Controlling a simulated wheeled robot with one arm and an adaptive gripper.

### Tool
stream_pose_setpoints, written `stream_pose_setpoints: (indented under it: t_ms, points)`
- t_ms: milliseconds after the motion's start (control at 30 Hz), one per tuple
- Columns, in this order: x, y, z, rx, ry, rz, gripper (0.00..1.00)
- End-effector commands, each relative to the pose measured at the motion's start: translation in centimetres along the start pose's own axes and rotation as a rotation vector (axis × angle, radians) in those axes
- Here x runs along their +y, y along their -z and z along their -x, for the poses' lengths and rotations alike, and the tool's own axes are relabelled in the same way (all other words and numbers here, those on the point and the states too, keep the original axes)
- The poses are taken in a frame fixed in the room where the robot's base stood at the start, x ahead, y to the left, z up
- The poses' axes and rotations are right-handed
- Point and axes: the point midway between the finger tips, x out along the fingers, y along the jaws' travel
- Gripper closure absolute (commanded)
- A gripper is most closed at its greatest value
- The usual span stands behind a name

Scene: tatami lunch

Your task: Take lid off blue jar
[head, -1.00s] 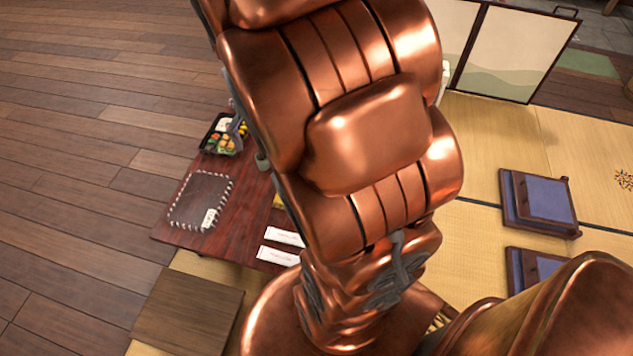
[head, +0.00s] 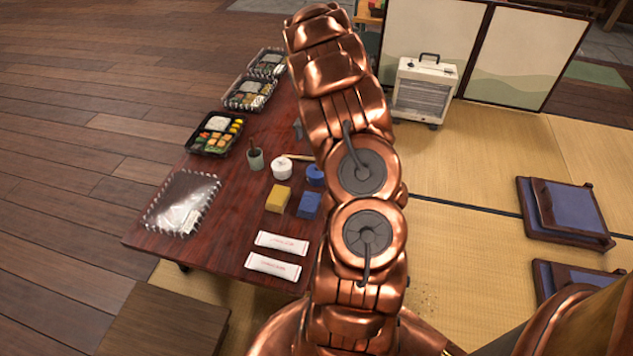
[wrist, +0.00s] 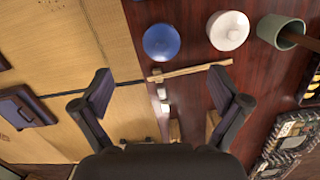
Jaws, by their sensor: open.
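The blue jar (head: 315,174) stands on the dark red table, partly hidden by my arm in the head view. In the wrist view the blue jar (wrist: 162,42) shows from above as a round blue top, near the table's edge. A white jar (head: 281,167) stands beside it, and its knobbed white lid shows in the wrist view (wrist: 228,30). My gripper (wrist: 162,95) is open and empty, with its fingers spread below the blue jar in the wrist picture. In the head view my arm hides the gripper.
Chopsticks (wrist: 190,72) lie just below the jars in the wrist view. A grey-green cup (head: 255,159) stands left of the white jar. Yellow (head: 278,198) and blue (head: 309,205) blocks, wrapped packets (head: 281,243) and bento boxes (head: 215,134) occupy the table (head: 225,225). A heater (head: 424,92) stands behind.

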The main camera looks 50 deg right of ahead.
Motion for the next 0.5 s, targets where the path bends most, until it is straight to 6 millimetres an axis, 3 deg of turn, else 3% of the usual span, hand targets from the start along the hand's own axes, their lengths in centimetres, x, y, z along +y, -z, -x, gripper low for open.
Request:
stream_pose_setpoints:
  t_ms: [33, 100, 500]
  points:
    - [0.2, 0.9, -1.8, -0.004, 0.007, -0.016, 0.02]
    - [0.3, 1.6, -2.6, -0.006, 0.017, -0.029, 0.02]
    - [0.3, 2.1, -6.1, -0.012, 0.024, -0.044, 0.02]
